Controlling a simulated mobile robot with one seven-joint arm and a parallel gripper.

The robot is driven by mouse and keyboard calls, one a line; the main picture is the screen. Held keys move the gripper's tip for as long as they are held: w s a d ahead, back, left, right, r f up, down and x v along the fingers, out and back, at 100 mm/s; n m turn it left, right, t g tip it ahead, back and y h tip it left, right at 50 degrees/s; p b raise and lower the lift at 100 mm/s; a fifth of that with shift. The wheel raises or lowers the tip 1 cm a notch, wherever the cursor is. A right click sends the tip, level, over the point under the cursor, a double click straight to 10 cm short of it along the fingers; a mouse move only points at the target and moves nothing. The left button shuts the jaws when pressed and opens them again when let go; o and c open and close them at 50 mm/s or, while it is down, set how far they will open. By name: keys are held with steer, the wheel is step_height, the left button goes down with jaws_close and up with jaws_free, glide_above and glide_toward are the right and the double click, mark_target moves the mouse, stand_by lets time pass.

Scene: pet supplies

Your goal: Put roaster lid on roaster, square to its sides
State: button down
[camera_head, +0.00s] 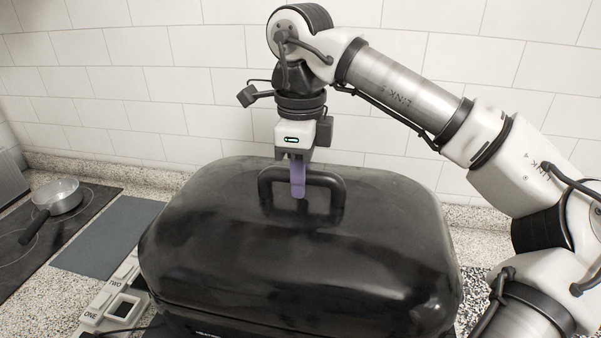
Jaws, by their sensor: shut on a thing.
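The roaster lid (300,250) is a large black dome that fills the middle of the view. Its looped handle (338,200) stands on top. My gripper (298,190) points down from above, and its purple fingers are shut on the top bar of the handle. Beneath the lid's front edge a strip of the dark roaster (190,326) shows, cut off by the bottom of the picture. The lid hides most of the roaster. I cannot tell whether the lid's rim touches it all round or whether the two are fully square.
A cooktop (90,205) with a small steel pan (57,197) lies at the left. A grey mat (108,238) and a white block marked ONE and TWO (112,298) lie left of the roaster. A tiled wall (130,110) stands close behind. My arm spans the right side.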

stand_by(0.4)
steer(key=c, duration=1.1)
jaws_free()
steer(key=shift+c, duration=0.2)
steer(key=shift+f, duration=0.15)
step_height(320, 180, up, 12)
steer(key=p, duration=0.1)
